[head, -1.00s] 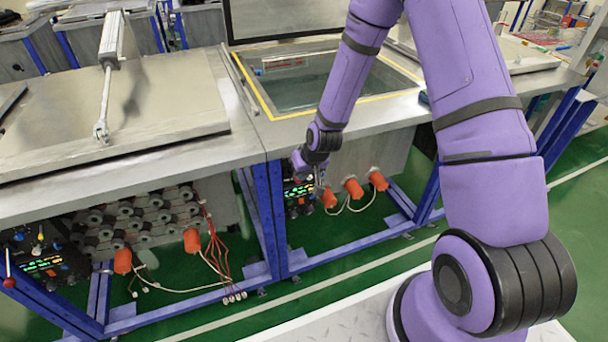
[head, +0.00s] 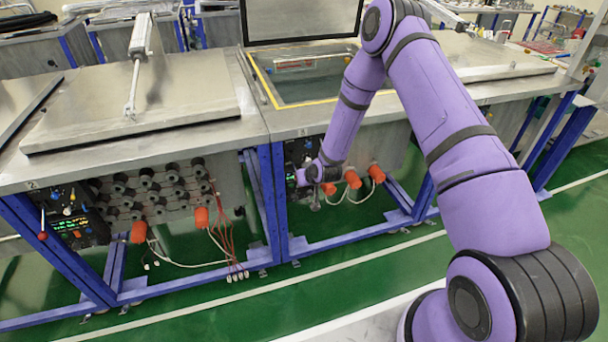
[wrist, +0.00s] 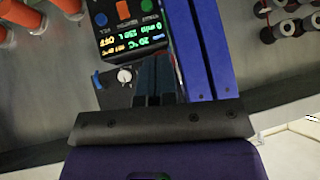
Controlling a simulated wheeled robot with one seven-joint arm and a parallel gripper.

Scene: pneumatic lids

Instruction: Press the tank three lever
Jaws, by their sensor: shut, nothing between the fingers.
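The tank three control panel (head: 298,160) is on the blue frame post under the middle tank, partly covered by my arm. Its lit display (wrist: 130,38) shows upside down in the wrist view, with a white knob (wrist: 124,75) and a blue switch (wrist: 97,80). I cannot make out the tank three lever; my fingers may hide it. The tank three lid (head: 300,18) stands raised and the tank (head: 310,85) is open. My gripper (head: 301,177) is shut and empty, close in front of the panel. Its dark fingers (wrist: 155,78) lie together beside the white knob; contact cannot be told.
The left tank's lid (head: 140,100) is down. Its panel (head: 68,222) has a red-balled lever (head: 43,235). Orange caps (head: 353,179) sit right of my gripper. Blue frame legs (head: 272,200) stand beside the panel. The green floor in front is clear.

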